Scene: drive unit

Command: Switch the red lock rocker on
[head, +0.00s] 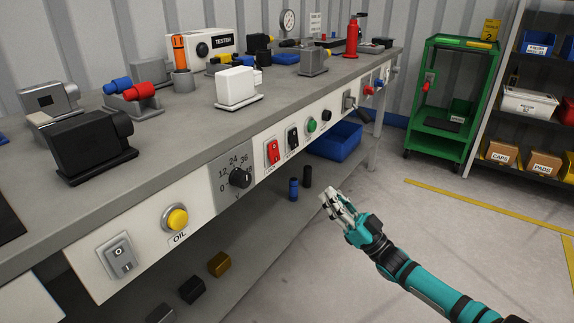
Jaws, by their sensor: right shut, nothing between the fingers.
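The red lock rocker (273,152) sits on the white front panel of the workbench, right of the dial and left of a black rocker. Its tilt, on or off, is too small to tell. My right gripper (331,200) is in front of the bench, below and to the right of the red rocker, well apart from it. Its fingers are shut and hold nothing. My left gripper is not in view.
The panel also carries a yellow button (177,218), a black dial (239,178), a black rocker (292,138) and a green button (312,125). A blue bin (337,140) stands under the bench. The floor right of the bench is clear up to a green cart (441,130).

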